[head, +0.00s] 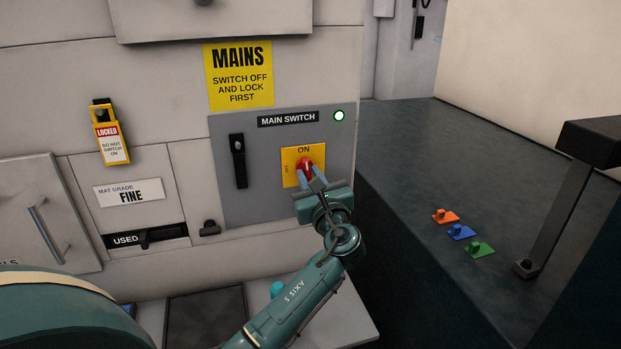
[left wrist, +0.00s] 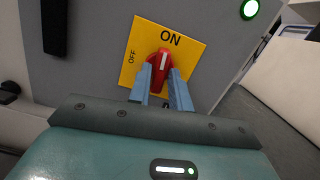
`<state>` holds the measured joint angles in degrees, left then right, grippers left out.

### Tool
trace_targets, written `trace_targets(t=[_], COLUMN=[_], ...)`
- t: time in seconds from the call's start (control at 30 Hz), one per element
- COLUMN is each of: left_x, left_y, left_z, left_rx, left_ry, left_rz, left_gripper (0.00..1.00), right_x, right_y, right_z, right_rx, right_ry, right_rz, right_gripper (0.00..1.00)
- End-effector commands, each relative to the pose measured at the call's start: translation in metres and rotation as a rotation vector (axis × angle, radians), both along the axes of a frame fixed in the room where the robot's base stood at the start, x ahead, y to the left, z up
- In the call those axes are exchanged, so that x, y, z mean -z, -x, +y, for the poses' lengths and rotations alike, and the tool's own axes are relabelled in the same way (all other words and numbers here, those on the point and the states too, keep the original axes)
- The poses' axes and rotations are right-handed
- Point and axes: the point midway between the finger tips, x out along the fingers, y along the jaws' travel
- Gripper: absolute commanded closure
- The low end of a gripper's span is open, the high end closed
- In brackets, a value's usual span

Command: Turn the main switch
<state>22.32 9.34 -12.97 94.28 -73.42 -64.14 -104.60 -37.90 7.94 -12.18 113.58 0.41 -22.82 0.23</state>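The main switch is a red rotary knob (head: 305,164) on a yellow plate (head: 289,176) marked ON and OFF. In the left wrist view the knob (left wrist: 160,60) has its white mark upright, towards ON. My left gripper (head: 311,180) is at the knob, with its two blue fingers (left wrist: 161,78) apart, one on each side of the knob's lower part. I cannot tell whether they press on it. The fingers hide part of the knob and plate. My right gripper is not in view.
A lit lamp (head: 339,115) is at the grey panel's upper right. A black handle (head: 238,160) is left of the plate. A yellow LOCKED tag (head: 111,143) hangs further left. Orange (head: 445,216), blue (head: 461,232) and green (head: 479,249) pieces lie on the dark surface at right.

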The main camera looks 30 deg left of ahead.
Motion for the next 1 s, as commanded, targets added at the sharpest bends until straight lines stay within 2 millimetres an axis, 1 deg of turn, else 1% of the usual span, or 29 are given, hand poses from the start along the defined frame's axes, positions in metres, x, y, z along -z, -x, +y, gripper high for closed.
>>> trace_targets(t=[0.03,0.13,0.17,0.47,0.73,1.0], left_x=[0.000,0.000,0.000,-0.001,-0.001,0.000], left_y=[0.000,0.000,0.000,0.002,0.012,0.013], left_z=[0.000,0.000,0.000,-0.002,-0.015,-0.015], left_rx=[0.000,0.000,0.000,0.001,0.001,0.000], left_ry=[0.001,0.001,0.001,0.001,0.001,-0.001], left_rz=[-0.001,-0.001,-0.001,0.001,0.000,0.001], left_gripper=[0.76,0.68,0.66,0.66,0.66,0.66], right_x=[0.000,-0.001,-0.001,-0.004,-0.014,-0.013], right_y=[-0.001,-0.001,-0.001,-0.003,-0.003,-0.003], right_z=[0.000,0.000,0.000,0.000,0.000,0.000], right_rx=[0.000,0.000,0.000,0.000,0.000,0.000], right_ry=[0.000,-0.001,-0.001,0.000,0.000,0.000], right_rz=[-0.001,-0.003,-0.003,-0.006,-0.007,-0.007], right_gripper=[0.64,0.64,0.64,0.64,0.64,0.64])
